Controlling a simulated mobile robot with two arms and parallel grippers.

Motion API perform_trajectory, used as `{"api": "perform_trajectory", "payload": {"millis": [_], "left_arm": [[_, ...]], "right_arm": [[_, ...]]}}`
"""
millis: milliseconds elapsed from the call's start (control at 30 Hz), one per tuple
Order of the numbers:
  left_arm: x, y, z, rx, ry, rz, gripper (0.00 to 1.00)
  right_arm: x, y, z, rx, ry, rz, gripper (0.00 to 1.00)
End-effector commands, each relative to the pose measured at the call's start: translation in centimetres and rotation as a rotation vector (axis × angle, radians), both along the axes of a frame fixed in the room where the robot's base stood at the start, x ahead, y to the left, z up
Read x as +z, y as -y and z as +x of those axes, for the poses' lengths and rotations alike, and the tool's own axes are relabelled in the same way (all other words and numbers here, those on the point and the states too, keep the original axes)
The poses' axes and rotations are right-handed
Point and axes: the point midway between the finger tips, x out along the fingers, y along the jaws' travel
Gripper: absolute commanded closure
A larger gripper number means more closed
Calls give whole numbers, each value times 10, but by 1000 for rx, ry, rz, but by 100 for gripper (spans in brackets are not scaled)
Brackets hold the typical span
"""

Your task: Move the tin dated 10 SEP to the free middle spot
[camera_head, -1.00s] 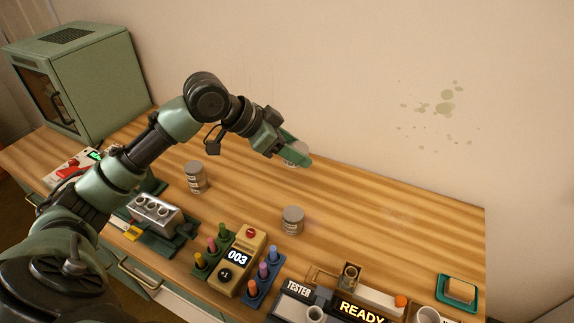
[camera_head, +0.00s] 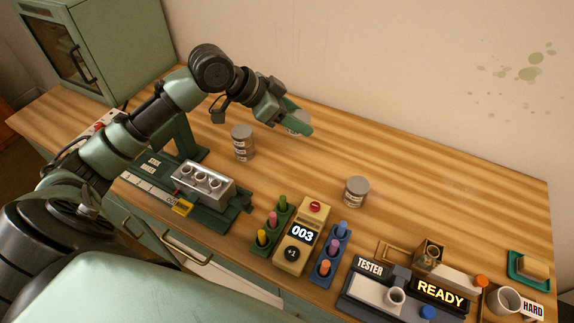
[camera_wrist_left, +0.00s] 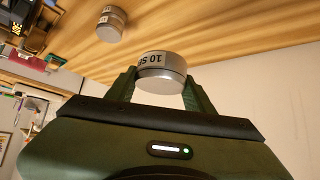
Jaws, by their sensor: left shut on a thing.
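My left gripper (camera_head: 298,124) is shut on a grey tin and holds it above the back of the table. In the left wrist view the held tin (camera_wrist_left: 162,82) sits between the two green fingers, its label upside down and reading "10 SE", the rest cut off by the curve. Another grey tin stack (camera_head: 241,143), seemingly two high, stands left of the gripper; grey tins also show in the left wrist view (camera_wrist_left: 111,22). A further grey tin (camera_head: 356,192) stands to the right. Bare wood lies between them. My right gripper is not in view.
At the front stand a green station with a metal block (camera_head: 205,181), peg racks beside a counter reading 003 (camera_head: 301,236), and a tester reading READY (camera_head: 440,291). A green cabinet (camera_head: 110,50) is at the back left. The back right of the table is clear.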

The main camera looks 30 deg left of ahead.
Motion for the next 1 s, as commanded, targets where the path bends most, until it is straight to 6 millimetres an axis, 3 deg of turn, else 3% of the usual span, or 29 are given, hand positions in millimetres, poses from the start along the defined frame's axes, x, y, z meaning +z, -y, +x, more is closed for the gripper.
{"api": "perform_trajectory", "payload": {"millis": [200,400,700,1000], "left_arm": [[-59,1,-2,2,-8,-3,90],[-109,1,-1,3,-5,-3,90],[-143,0,-1,1,-2,0,90],[-179,0,-1,1,-1,2,90]], "right_arm": [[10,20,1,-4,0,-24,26],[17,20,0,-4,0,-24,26],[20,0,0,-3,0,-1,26],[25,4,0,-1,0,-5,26]]}}
